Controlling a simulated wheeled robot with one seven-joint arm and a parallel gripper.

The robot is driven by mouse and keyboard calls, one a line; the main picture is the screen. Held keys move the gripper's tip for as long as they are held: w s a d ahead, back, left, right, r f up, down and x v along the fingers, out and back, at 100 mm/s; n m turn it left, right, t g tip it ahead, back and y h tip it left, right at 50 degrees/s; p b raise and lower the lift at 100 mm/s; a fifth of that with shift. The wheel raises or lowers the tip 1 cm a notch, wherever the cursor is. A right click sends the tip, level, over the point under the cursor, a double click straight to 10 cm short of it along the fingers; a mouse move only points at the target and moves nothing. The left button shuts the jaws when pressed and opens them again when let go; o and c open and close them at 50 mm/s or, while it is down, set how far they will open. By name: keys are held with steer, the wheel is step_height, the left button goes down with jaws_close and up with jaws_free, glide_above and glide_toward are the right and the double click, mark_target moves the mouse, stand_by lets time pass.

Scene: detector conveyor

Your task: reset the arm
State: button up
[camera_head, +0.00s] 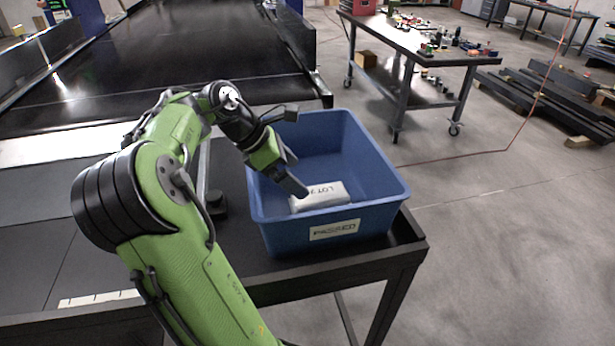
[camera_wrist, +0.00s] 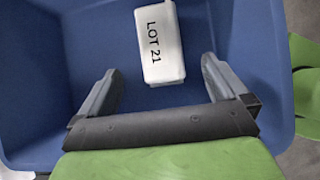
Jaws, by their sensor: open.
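My green arm reaches from the bottom of the head view up to a blue bin. My gripper (camera_head: 297,178) is over the bin's left part, pointing down into it, with its jaws apart. In the wrist view my gripper (camera_wrist: 160,80) shows two grey fingers spread wide with nothing held between them. A white block marked "LOT 21" (camera_wrist: 160,45) lies in the bin beyond the fingertips. In the head view the white block (camera_head: 320,196) lies near the bin's front wall, apart from the gripper.
The blue bin (camera_head: 385,180), labelled "PASSED" (camera_head: 334,230), stands on a dark table (camera_head: 320,276) at its right end. A black conveyor belt (camera_head: 190,50) runs behind on the left. A workbench (camera_head: 420,40) with small parts stands at the back right. Open floor (camera_head: 490,230) lies to the right.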

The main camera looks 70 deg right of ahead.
steer(key=shift+w+a+r, duration=0.15)
steer(key=shift+w+r, duration=0.05)
steer(key=shift+r, duration=0.1)
stand_by(0.4)
